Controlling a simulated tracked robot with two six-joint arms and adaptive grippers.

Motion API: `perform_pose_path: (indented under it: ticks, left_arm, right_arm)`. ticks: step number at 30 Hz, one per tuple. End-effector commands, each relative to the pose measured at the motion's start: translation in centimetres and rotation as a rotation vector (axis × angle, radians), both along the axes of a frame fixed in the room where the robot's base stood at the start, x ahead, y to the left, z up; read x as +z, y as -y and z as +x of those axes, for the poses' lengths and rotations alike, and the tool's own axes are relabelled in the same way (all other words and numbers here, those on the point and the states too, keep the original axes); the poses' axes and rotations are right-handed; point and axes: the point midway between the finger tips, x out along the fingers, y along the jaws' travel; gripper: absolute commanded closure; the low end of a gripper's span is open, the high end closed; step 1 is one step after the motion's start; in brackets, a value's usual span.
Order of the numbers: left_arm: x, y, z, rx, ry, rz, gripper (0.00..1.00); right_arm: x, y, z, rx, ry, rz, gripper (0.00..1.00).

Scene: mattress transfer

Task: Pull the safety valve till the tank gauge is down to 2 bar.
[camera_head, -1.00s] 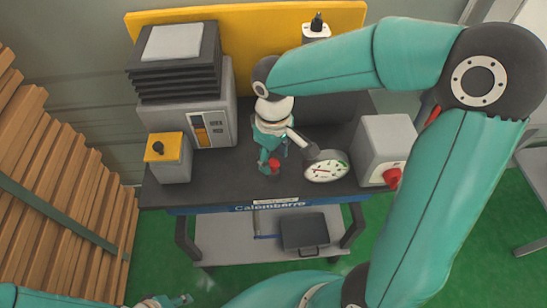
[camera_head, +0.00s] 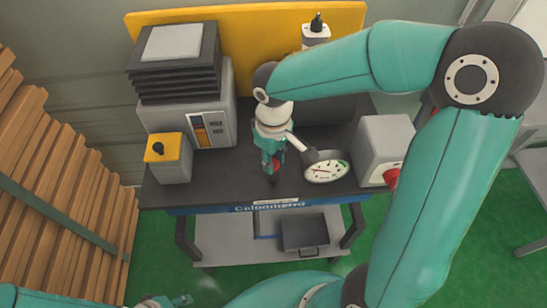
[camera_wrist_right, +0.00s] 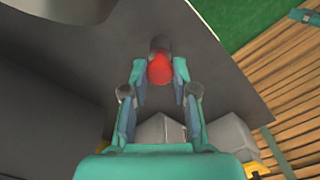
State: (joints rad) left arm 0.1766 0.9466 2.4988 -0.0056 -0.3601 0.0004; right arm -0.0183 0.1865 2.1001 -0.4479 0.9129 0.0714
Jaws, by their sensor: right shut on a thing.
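The safety valve's red knob (camera_head: 275,164) stands near the middle of the dark bench top, partly hidden by my right gripper (camera_head: 272,169). In the right wrist view the red knob (camera_wrist_right: 160,69) sits between the fingertips, and my right gripper (camera_wrist_right: 160,77) is shut on it. The tank gauge (camera_head: 327,171) is a round white dial to the right of the valve. It has a red needle and a green patch; the reading is too small to tell. My left gripper (camera_head: 172,301) is far below at the bottom edge, away from the bench; its opening is unclear.
A grey box with a red knob (camera_head: 386,142) stands right of the gauge. A yellow-topped grey box (camera_head: 169,160) and a grey machine with dark stacked plates (camera_head: 180,73) stand on the left. Wooden planks (camera_head: 62,200) lean at far left. The bench's front middle is clear.

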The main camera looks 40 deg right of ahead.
Motion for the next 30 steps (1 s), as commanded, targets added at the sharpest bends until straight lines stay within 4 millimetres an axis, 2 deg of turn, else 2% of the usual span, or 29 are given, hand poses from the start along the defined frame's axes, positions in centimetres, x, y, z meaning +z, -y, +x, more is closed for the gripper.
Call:
perform_pose_path:
  ticks: [6,13,14,18,30]
  left_arm:
    - [0.9,0.0,0.0,0.0,0.0,0.0,0.6]
    - [0.8,0.0,0.0,0.0,0.0,0.0,0.6]
    - [0.8,0.0,0.0,0.0,0.0,0.0,0.6]
    - [0.8,0.0,0.0,0.0,0.0,0.0,0.6]
    - [0.8,0.0,0.0,0.0,0.0,0.0,0.6]
  right_arm:
    - [1.8,0.0,0.1,0.0,0.003,0.0,1.0]
    - [1.6,0.0,0.1,0.001,0.002,-0.001,1.0]
    - [1.6,0.0,0.1,0.001,0.002,-0.001,0.68]
    - [1.6,0.0,0.1,0.001,0.002,-0.001,0.47]
    - [2.1,0.0,0.1,0.002,0.002,-0.001,0.47]
